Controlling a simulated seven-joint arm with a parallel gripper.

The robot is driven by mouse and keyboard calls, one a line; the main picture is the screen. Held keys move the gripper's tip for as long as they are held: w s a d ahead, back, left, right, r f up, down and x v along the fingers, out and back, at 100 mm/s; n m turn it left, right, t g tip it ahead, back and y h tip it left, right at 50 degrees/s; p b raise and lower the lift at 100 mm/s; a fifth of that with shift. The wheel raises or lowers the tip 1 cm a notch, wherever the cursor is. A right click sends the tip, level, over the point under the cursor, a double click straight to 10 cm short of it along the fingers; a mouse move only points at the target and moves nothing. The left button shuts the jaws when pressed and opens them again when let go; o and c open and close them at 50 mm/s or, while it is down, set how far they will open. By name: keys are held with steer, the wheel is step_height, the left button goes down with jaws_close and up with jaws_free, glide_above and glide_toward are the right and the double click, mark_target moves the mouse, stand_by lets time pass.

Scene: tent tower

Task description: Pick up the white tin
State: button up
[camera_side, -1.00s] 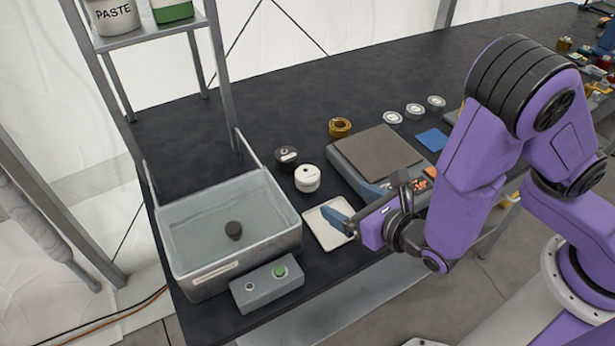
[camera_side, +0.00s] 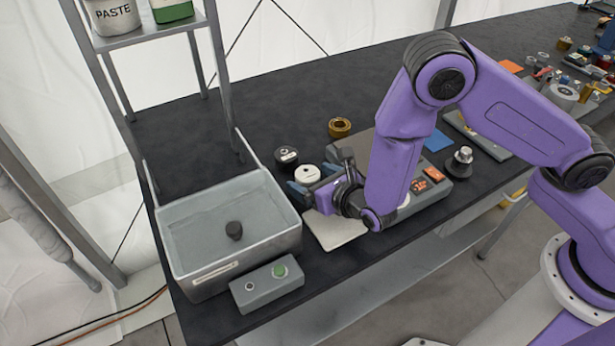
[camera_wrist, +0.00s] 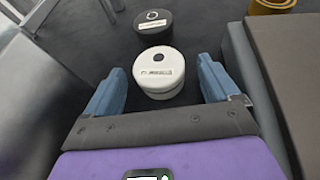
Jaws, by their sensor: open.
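The white tin (camera_side: 307,173) is a short round can with a dark spot on its lid. It stands upright on the dark bench, and its lower part is hidden by my gripper in the side view. My gripper (camera_side: 304,192) is open, low over the bench, close in front of the tin. In the wrist view the tin (camera_wrist: 158,73) sits ahead, with the blue fingers of my gripper (camera_wrist: 162,88) apart on either side. Its front lies between the fingertips or just beyond them; I cannot tell exactly. Neither finger appears to touch it.
A black tin (camera_side: 286,157) stands just behind the white one. A grey metal basin (camera_side: 190,285) is to the left, with a control box (camera_side: 255,290) in front. A white tray (camera_side: 330,233) lies below my gripper. A grey scale-like unit (camera_wrist: 265,75) stands close on the right.

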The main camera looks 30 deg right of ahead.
steer(key=shift+w+f, duration=0.1)
steer(key=shift+w, duration=0.25)
steer(key=c, duration=1.2)
